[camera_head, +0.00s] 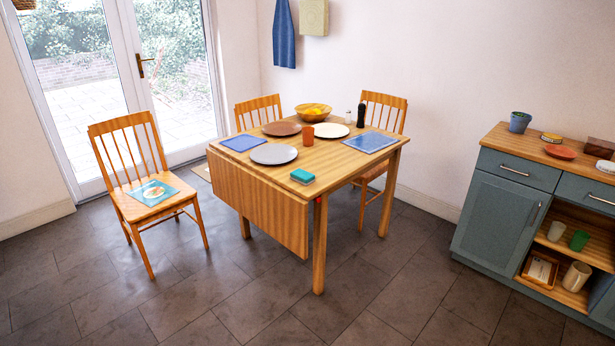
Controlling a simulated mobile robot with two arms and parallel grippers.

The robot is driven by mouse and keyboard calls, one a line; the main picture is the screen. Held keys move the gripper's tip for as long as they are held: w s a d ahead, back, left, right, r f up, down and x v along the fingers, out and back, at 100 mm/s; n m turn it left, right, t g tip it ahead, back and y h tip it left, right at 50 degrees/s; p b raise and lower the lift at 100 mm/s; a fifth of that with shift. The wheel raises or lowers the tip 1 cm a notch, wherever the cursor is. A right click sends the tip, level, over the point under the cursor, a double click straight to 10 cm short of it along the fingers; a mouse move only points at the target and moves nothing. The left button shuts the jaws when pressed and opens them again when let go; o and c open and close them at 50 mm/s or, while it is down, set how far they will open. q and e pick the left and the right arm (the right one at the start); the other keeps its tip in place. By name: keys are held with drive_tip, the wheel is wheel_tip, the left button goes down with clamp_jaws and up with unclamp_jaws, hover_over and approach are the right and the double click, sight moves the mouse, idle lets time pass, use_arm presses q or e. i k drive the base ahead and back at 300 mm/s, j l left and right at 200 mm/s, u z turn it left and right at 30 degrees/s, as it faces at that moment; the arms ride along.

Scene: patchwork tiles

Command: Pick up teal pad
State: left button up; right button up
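A small teal pad (302,176) lies flat near the front edge of the wooden table (335,165). It looks like a thick block with a darker base or shadowed side, and nothing covers it. It is in front of a grey plate (274,154) and apart from it. Neither of my grippers is in view.
The table also holds other plates, blue mats (371,142), an orange cup (307,135) and a yellow bowl (313,112). Its front leaf hangs down. Wooden chairs (128,165) stand around it. A blue-grey cabinet (505,210) is at the right. The front floor is clear.

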sight(301, 176)
drive_tip(key=u, duration=0.25)
drive_tip(key=i+l+u, duration=0.55)
drive_tip(key=u, duration=0.3)
drive_tip(key=l, duration=0.1)
